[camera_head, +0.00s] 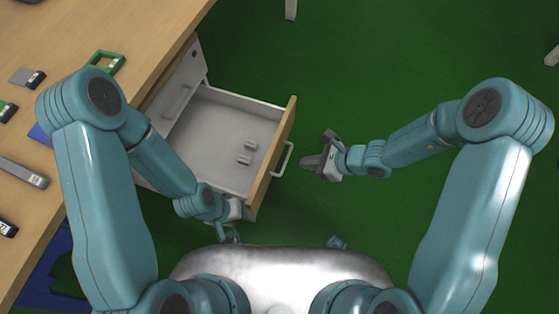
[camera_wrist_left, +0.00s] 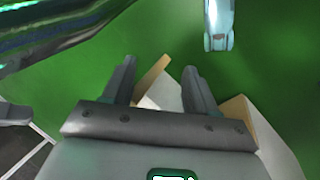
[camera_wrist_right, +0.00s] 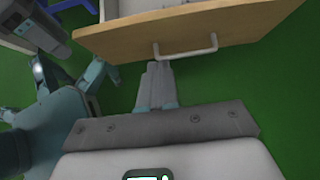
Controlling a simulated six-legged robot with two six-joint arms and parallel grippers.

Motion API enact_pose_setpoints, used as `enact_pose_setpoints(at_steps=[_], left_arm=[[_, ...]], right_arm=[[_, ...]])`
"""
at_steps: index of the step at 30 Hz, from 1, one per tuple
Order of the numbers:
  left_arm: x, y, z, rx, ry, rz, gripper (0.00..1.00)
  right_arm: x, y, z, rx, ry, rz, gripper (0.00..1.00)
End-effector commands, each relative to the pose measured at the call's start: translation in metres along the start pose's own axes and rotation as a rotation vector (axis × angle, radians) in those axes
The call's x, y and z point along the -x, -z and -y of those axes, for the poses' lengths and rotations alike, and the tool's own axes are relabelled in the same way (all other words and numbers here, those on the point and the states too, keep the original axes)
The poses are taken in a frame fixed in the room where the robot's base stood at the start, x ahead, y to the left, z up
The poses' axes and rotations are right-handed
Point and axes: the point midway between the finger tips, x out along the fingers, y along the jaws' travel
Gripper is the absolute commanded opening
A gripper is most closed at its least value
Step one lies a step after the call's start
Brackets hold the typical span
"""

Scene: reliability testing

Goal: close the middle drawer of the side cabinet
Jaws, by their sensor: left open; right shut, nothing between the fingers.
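The pulled-out drawer (camera_head: 225,120) has a white inside, a wooden front and a pale bar handle (camera_head: 285,160). It extends from the white side cabinet (camera_head: 187,80), and two small light objects (camera_head: 247,153) lie inside. My right gripper (camera_head: 308,162) is shut and empty, just right of the handle. In the right wrist view its closed fingers (camera_wrist_right: 158,80) point at the wooden front (camera_wrist_right: 190,30), just below the handle (camera_wrist_right: 185,51). My left gripper (camera_head: 229,234) is by the drawer's near corner, partly hidden by its arm. In the left wrist view its fingers (camera_wrist_left: 157,75) are apart, with the drawer's corner visible beyond.
A wooden table (camera_head: 110,25) fills the left side, bearing a green frame (camera_head: 106,61) and several small grey and black items. The green floor (camera_head: 380,70) is clear to the right of the drawer. Pale legs stand at the top and right edges.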

Motion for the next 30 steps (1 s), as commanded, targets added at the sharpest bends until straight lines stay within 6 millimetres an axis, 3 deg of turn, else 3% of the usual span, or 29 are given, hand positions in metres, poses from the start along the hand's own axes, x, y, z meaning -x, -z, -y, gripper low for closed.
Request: enact_pose_setpoints(at_steps=[1,6,12,18,30], left_arm=[[-0.007,0.0,0.003,0.0,0.0,0.0,0.58],[-0.016,0.0,0.006,0.0,0.0,0.0,0.58],[-0.02,0.0,0.007,0.0,0.0,0.0,0.58],[-0.021,0.0,0.008,0.0,0.0,0.0,0.58],[-0.021,0.0,0.008,0.0,0.0,0.0,0.58]], right_arm=[[-0.015,0.003,-0.003,0.002,-0.006,-0.001,0.0],[-0.052,0.003,-0.004,0.001,-0.005,-0.001,0.0],[-0.08,-0.014,-0.004,0.004,-0.003,0.0,0.0],[-0.092,-0.026,-0.002,0.001,-0.002,-0.001,0.0],[-0.094,-0.028,0.0,-0.001,-0.002,-0.002,0.0]])
